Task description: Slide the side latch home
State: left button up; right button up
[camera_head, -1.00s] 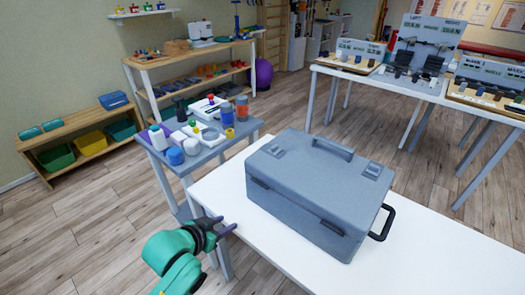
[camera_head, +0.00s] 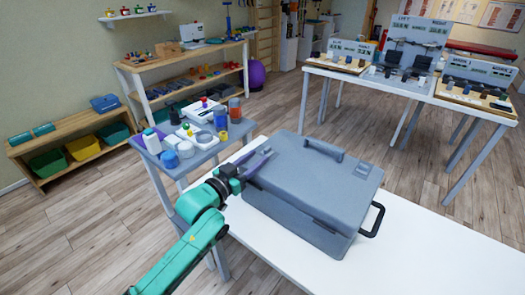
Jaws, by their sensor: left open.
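A closed grey case (camera_head: 315,185) stands on the white table (camera_head: 420,262). A carry handle (camera_head: 324,149) lies on its lid, with a small dark latch (camera_head: 363,167) near the lid's right back corner. A black loop handle (camera_head: 374,220) sits on its right end. My left gripper (camera_head: 263,157) is open at the case's left end, its fingers over the lid's left edge. Whether they touch the case cannot be told. The gripper hides most of the fitting at that corner. My right gripper is not in view.
A small grey side table (camera_head: 205,155) with bottles and jars stands close behind my left arm. Shelves (camera_head: 190,80) line the left wall. Another table (camera_head: 405,86) with test boards stands at the back right. The white table is clear right of the case.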

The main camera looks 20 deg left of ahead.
aim_at(265, 151)
pick_arm(q)
jog(key=x, duration=0.3)
jog(key=shift+w+d, duration=0.2)
jog(key=shift+w, duration=0.1)
grip_shut()
dwell(1.1)
